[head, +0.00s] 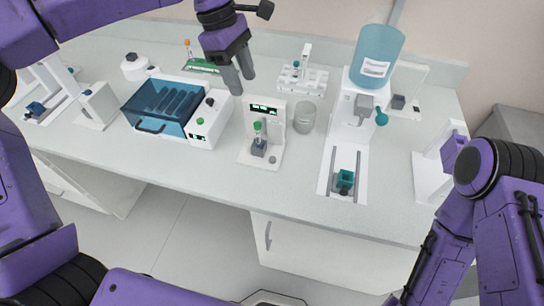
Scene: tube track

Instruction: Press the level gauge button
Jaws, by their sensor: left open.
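A white station with a small dark display with green marks (264,109), which looks like the level gauge, stands mid-counter. A green-capped tube (257,130) stands upright in a dark block (259,147) on its base. A small round grey knob or button (272,160) sits at the front right of that base. My left gripper (242,84) is open and empty, fingers pointing down, above and behind the left side of the station, apart from it. My right arm shows at the right edge, but its gripper is out of view.
A blue-lidded machine (165,100) stands left of the station. A grey cup (304,117) is close on its right. A dispenser with a blue tank (377,57) stands farther right, with a teal holder (345,179) on its base. A white rack (303,78) is behind.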

